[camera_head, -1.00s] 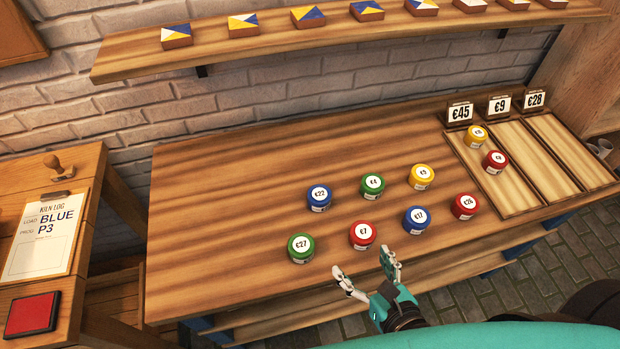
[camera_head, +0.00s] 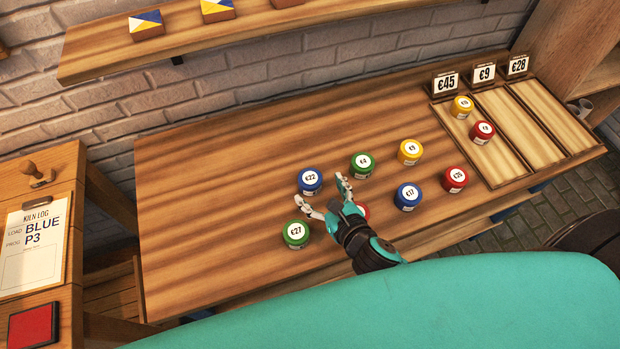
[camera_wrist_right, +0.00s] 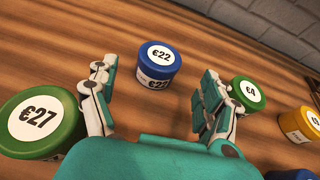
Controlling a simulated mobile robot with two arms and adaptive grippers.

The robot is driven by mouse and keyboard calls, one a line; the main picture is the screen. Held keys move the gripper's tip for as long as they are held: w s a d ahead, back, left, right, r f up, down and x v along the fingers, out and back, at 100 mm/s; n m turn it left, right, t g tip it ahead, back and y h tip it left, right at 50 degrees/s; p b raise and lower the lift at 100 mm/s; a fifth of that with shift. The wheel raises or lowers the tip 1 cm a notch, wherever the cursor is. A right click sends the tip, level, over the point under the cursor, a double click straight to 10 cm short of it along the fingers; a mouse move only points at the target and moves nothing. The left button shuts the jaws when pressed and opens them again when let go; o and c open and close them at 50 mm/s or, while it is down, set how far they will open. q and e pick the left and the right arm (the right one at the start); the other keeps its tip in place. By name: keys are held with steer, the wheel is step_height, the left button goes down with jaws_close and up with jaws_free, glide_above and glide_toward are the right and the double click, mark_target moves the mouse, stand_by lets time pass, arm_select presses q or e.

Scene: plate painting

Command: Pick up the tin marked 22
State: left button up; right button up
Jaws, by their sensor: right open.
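The tin marked 22 (camera_head: 310,181) is blue with a white label and stands upright on the wooden table. In the wrist view the 22 tin (camera_wrist_right: 157,66) stands just beyond the fingertips, between the two fingers' lines. My right gripper (camera_head: 322,194) is open and empty, on the near side of the tin, with no clear contact. It also shows in the right wrist view (camera_wrist_right: 155,84) with its fingers spread. My left gripper is not in view.
The green 27 tin (camera_head: 296,234) stands close to the left finger, and the green 4 tin (camera_head: 362,165) is right of the other finger. A red tin (camera_head: 363,211) is mostly hidden behind my gripper. Blue 17 (camera_head: 407,197), yellow (camera_head: 410,152) and red 26 (camera_head: 455,180) tins stand rightward.

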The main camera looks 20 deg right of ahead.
mark_target(315, 186)
steer(key=shift+w, duration=0.25)
steer(key=shift+w+a+f, duration=0.1)
steer(key=shift+w+a, duration=0.05)
steer(key=shift+w, duration=0.2)
steer(key=x, duration=0.3)
steer(key=shift+w+a+f+p, duration=0.1)
steer(key=shift+w+a+p, duration=0.05)
steer(key=shift+w+p, duration=0.25)
steer(key=shift+w+f, duration=0.15)
steer(key=shift+w, duration=0.05)
arm_select(q)
steer(key=shift+r, duration=0.45)
arm_select(e)
steer(key=shift+c, duration=0.4)
arm_select(q)
steer(key=shift+w+a, duration=0.1)
arm_select(e)
steer(key=c, duration=1.3)
